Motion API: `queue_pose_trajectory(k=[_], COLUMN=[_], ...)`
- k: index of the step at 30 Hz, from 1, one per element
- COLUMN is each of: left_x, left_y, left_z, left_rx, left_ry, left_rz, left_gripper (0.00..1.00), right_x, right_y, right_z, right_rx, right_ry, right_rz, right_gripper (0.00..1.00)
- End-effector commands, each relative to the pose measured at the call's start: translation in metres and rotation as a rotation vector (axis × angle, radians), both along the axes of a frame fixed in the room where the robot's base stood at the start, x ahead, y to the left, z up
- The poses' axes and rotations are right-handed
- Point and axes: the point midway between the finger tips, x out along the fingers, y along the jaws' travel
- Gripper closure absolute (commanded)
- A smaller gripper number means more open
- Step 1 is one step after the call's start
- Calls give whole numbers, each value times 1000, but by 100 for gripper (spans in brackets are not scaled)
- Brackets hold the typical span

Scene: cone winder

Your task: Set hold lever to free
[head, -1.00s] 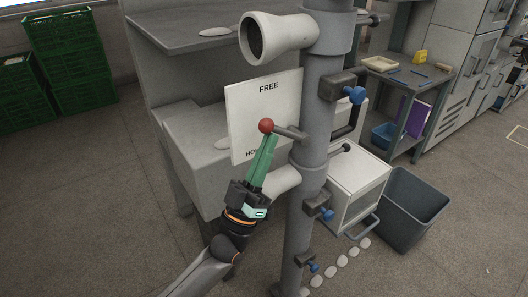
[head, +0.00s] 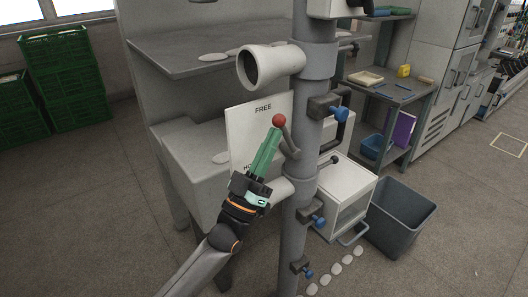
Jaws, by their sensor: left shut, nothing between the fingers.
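The hold lever (head: 289,139) is a grey arm on the grey post, with a red ball knob (head: 279,120) at its end. It tilts steeply up and slightly left, toward the FREE end of the white plate (head: 243,130). FREE is at the plate's top; the lower word, starting "HO", is mostly covered by my gripper. My left gripper (head: 274,135) has green fingers, shut and empty. Their tips are just below the knob, seemingly against it; exact contact is hard to tell. My right gripper is not in view.
The grey post (head: 306,140) carries a white cone (head: 269,65) above the plate and blue-handled clamps (head: 319,221) at its right. A white box (head: 347,185) and a grey bin (head: 399,215) stand to the right. Open floor lies at the left.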

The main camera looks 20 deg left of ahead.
Motion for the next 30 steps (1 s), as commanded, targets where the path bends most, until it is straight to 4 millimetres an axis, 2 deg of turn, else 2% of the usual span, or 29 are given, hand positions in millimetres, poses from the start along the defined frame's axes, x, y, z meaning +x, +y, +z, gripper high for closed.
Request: queue_pose_trajectory(k=[12, 30], left_x=[16, 21], left_y=[-12, -16], left_z=[18, 21], left_rx=[-1, 0], left_ry=[-2, 0], left_rz=[0, 0], left_gripper=[100, 100], right_x=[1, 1], right_y=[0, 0], right_z=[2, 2], right_rx=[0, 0], right_ry=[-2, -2], right_rz=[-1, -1], right_gripper=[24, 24])
